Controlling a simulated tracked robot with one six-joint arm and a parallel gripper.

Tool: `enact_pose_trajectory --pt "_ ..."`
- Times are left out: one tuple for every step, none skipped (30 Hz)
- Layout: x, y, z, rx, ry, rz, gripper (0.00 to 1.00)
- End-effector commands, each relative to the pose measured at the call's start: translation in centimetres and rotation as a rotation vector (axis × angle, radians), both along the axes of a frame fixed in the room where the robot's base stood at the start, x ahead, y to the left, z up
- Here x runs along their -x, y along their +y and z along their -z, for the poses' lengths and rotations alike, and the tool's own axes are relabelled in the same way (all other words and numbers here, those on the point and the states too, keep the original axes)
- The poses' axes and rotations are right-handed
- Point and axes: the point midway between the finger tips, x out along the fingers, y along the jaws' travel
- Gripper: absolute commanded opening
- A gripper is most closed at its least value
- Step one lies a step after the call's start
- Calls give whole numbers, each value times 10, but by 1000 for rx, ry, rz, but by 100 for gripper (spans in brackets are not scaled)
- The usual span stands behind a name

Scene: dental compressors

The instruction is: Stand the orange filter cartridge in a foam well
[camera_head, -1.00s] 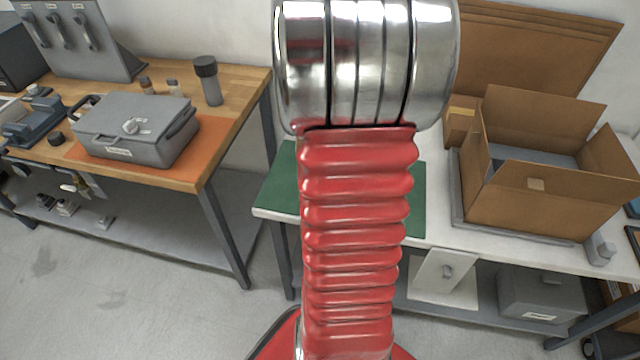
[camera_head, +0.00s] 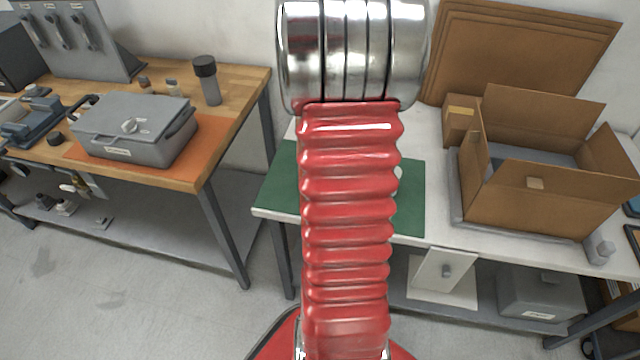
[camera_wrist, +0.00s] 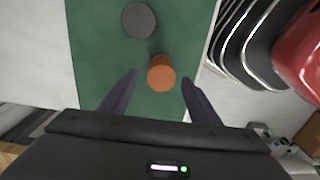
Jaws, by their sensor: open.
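The orange filter cartridge (camera_wrist: 161,73) shows in the wrist view as a short round cylinder on the green mat (camera_wrist: 95,45). My gripper (camera_wrist: 160,77) is open, with its two dark fingers to either side of the cartridge in the picture. I cannot tell how far above it the fingers are. In the head view my arm hides the cartridge and the gripper. No foam well can be made out clearly. A grey surface (camera_head: 535,156) shows inside the open cardboard box (camera_head: 530,205), but I cannot tell whether it is foam.
A dark grey round object (camera_wrist: 139,20) stands on the mat near the cartridge. The white bench (camera_head: 440,215) carries the mat and box. To the left, a wooden bench (camera_head: 235,90) holds a grey case (camera_head: 135,130) and a dark cylinder (camera_head: 207,82).

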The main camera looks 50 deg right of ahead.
Motion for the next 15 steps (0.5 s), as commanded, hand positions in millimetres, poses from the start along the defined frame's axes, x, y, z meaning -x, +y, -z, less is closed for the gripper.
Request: enact_pose_trajectory --pt "0 0 1 -1 0 0 57" --pt "0 0 3 -1 0 0 57" --pt "0 0 5 -1 0 0 57" --pt "1 1 8 -1 2 0 57" --pt "1 1 11 -2 2 0 57" --pt "1 1 16 -2 2 0 57" --pt "1 2 20 -3 3 0 57" --pt "2 2 25 -4 3 0 57" --pt "2 2 30 -3 3 0 57" --pt "2 2 34 -3 3 0 57" --pt "2 2 38 -3 3 0 57" --pt "2 2 43 -2 2 0 57" --pt "1 2 45 -1 2 0 57" --pt "1 2 48 -1 2 1 57" --pt "1 2 50 -2 1 1 57"
